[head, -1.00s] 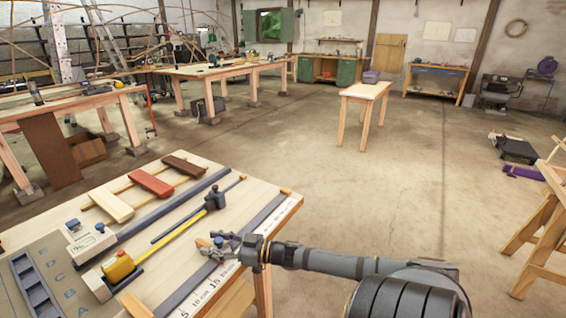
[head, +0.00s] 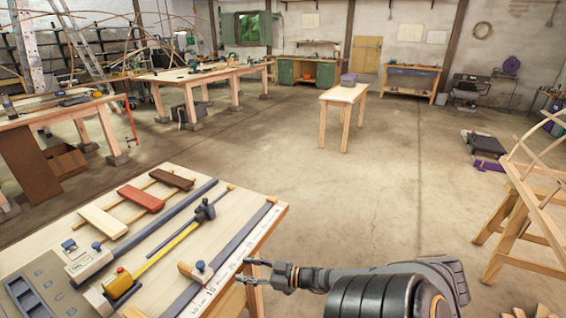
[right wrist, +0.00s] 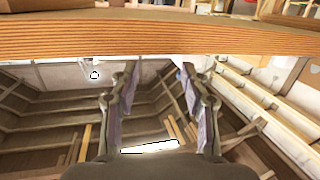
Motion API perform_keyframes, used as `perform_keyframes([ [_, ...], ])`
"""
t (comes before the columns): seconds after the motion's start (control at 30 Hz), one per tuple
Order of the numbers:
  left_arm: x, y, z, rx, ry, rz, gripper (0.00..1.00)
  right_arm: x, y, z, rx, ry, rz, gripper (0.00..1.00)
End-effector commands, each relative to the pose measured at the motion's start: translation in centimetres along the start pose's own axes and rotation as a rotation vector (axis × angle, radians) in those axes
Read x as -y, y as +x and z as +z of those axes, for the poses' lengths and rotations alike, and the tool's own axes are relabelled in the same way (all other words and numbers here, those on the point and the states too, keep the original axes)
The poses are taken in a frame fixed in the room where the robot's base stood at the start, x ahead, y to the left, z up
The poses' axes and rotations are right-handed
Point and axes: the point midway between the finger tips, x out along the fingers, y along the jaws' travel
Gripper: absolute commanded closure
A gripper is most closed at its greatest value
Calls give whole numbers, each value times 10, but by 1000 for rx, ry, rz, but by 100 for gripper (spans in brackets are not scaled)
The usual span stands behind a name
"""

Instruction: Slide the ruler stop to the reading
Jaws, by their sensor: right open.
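The ruler stop, a small wooden block with a blue knob (head: 200,267), sits on a dark rail (head: 245,236) along the right side of the near workbench. A white ruler (head: 258,232) with black numbers runs beside the rail. The stop stands near the 15 mark; its exact reading is too small to tell. My right gripper (head: 243,270) is open and empty, to the right of the stop, apart from it, at the bench's edge. In the right wrist view the open fingers (right wrist: 159,85) have nothing between them. My left gripper is out of view.
The workbench (head: 50,238) also bears a yellow tape device (head: 120,282), a long clamp (head: 203,210) and several coloured blocks on rods. The bench's wooden edge (right wrist: 160,38) crosses the right wrist view. Open floor (head: 330,210) lies beyond, with a trestle at right.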

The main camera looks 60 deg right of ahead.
Motion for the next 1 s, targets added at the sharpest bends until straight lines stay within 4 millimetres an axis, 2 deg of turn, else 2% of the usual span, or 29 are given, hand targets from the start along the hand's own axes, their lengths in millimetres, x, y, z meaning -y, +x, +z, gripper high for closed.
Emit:
perform_keyframes([
  [0.4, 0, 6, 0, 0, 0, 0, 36, -33, -25, 88, 182, -24, 179, 54],
  [0.7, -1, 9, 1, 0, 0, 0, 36, -41, -48, 150, 321, -24, 277, 54],
  [0.83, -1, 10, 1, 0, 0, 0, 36, -40, -57, 170, 369, -20, 304, 54],
  [1.0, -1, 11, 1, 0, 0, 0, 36, -40, -63, 184, 404, -18, 322, 54],
])
